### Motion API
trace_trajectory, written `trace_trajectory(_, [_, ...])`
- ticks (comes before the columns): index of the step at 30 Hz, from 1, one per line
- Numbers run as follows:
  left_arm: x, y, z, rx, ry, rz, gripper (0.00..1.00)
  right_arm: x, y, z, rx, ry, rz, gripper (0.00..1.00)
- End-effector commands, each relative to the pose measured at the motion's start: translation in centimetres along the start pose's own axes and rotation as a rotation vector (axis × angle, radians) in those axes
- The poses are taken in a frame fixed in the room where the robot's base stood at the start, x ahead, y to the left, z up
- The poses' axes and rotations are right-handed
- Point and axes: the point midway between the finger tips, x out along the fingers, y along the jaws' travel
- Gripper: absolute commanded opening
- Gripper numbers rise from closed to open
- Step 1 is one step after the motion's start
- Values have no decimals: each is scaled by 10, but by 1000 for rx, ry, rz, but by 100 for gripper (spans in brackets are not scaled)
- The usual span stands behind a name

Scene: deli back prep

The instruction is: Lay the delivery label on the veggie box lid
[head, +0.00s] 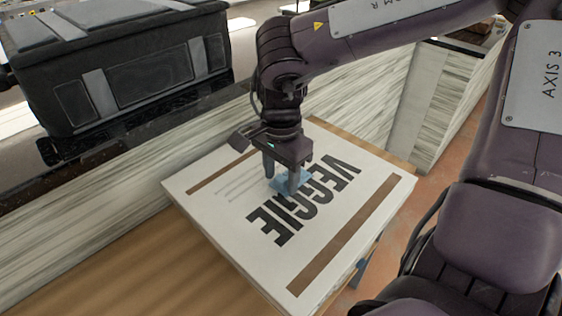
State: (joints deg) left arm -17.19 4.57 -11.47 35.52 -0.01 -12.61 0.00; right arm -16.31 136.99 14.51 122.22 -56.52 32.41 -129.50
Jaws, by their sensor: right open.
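The veggie box lid (340,215) is a white square panel with "VEGGIE" in dark letters and two brown strips. It lies flat on a wooden surface. My left gripper is out of view.
A black bag with grey straps (130,70) stands on a dark ledge at the upper left. A pale streaked wall panel runs behind the box. Bare wooden surface (150,265) shows at the lower left.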

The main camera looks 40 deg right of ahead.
Motion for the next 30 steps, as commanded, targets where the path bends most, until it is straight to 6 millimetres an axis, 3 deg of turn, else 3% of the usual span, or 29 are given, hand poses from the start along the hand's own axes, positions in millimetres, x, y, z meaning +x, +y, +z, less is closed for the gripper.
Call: trace_trajectory(30, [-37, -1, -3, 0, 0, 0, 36, -43, 0, 0, 0, 1, 0, 48])
